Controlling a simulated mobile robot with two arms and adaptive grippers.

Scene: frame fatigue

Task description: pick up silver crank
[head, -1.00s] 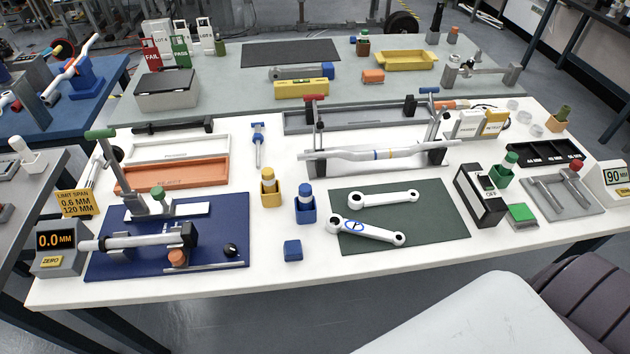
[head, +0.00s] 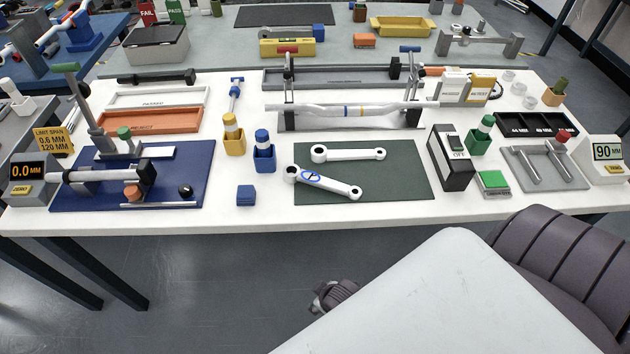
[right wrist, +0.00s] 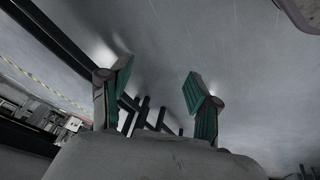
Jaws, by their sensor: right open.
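Two silver-white crank arms lie on the dark green mat (head: 400,187). The rear crank (head: 350,154) is plain, with a hole at each end. The front crank (head: 325,182) has a blue mark and lies slanted, its larger end at the left over the mat's edge. My right gripper (right wrist: 160,92) is open and empty in the right wrist view, with green-padded fingers apart and grey floor beyond. The cranks do not show in that view. My left gripper is not in view.
The blue block (head: 246,195) and blue holder (head: 264,155) stand left of the mat. A black switch box (head: 451,160) stands to its right. A raised rack with a silver bar (head: 350,109) is behind. The white table's front edge (head: 400,214) is bare.

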